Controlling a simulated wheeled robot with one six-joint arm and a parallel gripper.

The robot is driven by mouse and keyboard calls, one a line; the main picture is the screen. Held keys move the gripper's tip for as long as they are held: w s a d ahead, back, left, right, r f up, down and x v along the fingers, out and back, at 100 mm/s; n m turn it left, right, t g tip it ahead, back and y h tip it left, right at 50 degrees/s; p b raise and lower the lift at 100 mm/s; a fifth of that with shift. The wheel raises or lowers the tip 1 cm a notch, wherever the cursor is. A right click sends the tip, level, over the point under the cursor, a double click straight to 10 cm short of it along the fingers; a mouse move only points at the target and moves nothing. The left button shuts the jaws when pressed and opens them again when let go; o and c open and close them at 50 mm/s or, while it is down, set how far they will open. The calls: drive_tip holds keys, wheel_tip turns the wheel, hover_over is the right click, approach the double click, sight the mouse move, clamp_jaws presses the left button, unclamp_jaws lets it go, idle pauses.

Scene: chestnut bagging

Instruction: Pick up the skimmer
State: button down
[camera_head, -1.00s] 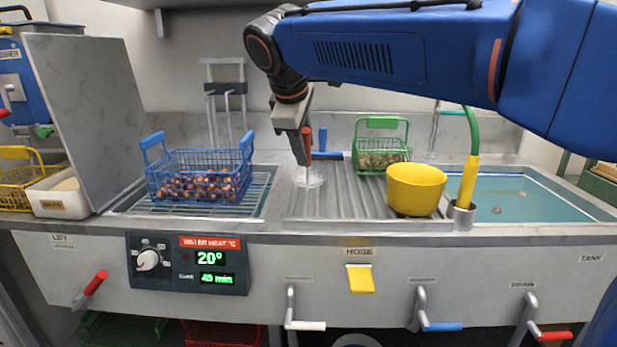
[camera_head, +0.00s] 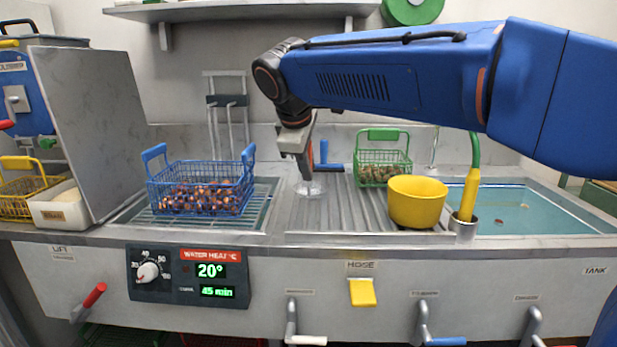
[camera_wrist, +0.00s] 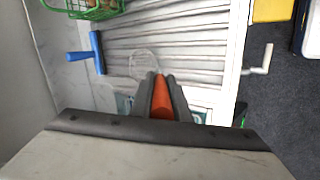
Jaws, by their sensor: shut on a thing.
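My gripper (camera_head: 304,159) points down over the ribbed drainboard and is shut on the orange handle of the skimmer (camera_head: 311,188). In the wrist view the orange handle of the skimmer (camera_wrist: 160,104) lies between the two dark fingers of my gripper (camera_wrist: 160,92). The pale, see-through round head of the skimmer shows past the fingertips. In the head view the head is low, close to the ribbed surface. I cannot tell whether it touches it.
A blue wire basket of chestnuts (camera_head: 232,187) stands left on a rack. A yellow bowl (camera_head: 417,203) and a green basket (camera_head: 368,170) stand to the right. A blue-handled tool (camera_head: 324,160) lies behind the gripper. A water tank (camera_head: 510,205) is at far right.

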wheel_tip(320, 180, up, 10)
drive_tip(key=shift+f, duration=0.25)
drive_tip(key=shift+r, duration=0.15)
drive_tip(key=shift+d, duration=0.15)
idle(0.5)
